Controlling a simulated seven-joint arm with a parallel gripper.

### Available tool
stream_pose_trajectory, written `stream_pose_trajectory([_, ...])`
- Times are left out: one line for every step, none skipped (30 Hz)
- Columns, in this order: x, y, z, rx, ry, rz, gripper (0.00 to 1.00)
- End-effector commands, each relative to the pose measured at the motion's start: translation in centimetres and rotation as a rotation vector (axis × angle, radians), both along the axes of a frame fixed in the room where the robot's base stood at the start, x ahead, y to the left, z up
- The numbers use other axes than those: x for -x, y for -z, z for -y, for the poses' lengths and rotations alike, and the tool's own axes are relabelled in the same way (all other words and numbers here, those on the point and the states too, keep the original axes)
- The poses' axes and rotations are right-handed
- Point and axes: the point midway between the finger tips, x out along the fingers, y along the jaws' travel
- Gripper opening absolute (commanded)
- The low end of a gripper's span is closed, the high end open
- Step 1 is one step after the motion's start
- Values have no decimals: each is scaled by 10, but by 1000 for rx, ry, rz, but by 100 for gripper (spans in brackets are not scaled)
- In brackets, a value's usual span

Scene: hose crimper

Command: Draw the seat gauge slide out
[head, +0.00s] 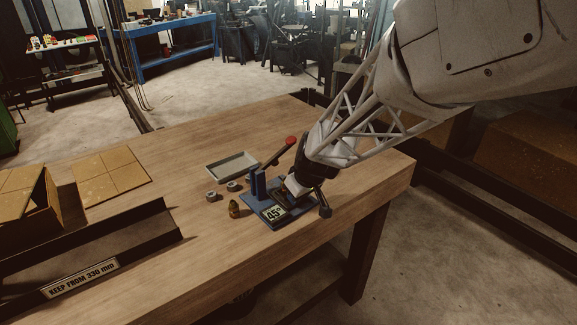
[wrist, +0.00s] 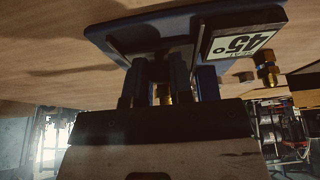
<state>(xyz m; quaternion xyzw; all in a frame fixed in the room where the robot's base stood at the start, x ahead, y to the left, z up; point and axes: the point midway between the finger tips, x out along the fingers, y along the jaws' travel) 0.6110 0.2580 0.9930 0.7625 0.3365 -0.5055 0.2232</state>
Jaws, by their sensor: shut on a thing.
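The blue crimper fixture (head: 262,217) stands near the table's front edge, with an upright blue post (head: 258,184), a red-knobbed lever (head: 290,141) and a "45" seat label (head: 274,212). The label also shows upside down in the wrist view (wrist: 243,45). My gripper (head: 284,190) is low over the fixture, behind the label. In the wrist view my gripper (wrist: 168,85) is shut on a part at the fixture, apparently the seat gauge slide. That part is mostly hidden between the fingers. A brass-coloured piece (wrist: 164,96) shows there. I cannot tell how far the slide sits in.
A brass fitting (head: 234,208) stands left of the fixture. Several small metal rings (head: 211,197) and a grey tray (head: 231,164) lie behind it. A dark rail with a "KEEP FROM 330 mm" sign (head: 80,278) is at left. Bare tabletop (head: 190,250) lies front left.

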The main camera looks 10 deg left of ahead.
Motion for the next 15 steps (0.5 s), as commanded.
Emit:
stream_pose_trajectory([1,0,1,0,0,0,4])
stream_pose_trajectory([1,0,1,0,0,0,4])
stream_pose_trajectory([2,0,2,0,0,0,4])
stream_pose_trajectory([2,0,2,0,0,0,4])
stream_pose_trajectory([2,0,2,0,0,0,4])
stream_pose_trajectory([3,0,3,0,0,0,4])
stream_pose_trajectory([3,0,3,0,1,0,4])
stream_pose_trajectory([4,0,4,0,1,0,4])
stream_pose_trajectory([4,0,4,0,1,0,4])
stream_pose_trajectory([5,0,5,0,1,0,4])
stream_pose_trajectory([5,0,5,0,1,0,4])
stream_pose_trajectory([5,0,6,0,1,0,4])
stream_pose_trajectory([6,0,6,0,1,0,4])
stream_pose_trajectory([6,0,6,0,1,0,4])
stream_pose_trajectory([7,0,7,0,1,0,4])
